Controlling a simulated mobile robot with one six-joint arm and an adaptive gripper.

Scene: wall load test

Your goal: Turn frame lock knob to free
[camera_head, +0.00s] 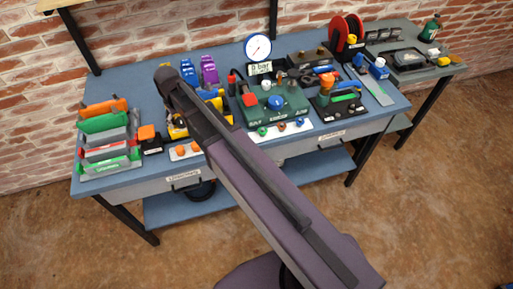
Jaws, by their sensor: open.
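I cannot tell which part is the frame lock knob; the labels are too small to read. A green unit (259,116) at the middle of the blue bench carries a blue round knob (275,103) and a red block (249,99). A dark fixture with orange parts (327,79) stands to its right. A yellow fixture (177,128) sits to its left, partly hidden by my arm. My arm (262,173) reaches from the lower right up across the bench. My gripper cannot be made out; the arm's far end hides what lies behind it.
The blue bench (393,103) stands against a brick wall. Orange and green clamps (104,123) stand at its left end. A round gauge (257,47) and a red reel (347,32) stand at the back. A side table (450,68) is at the right. The brown floor in front is clear.

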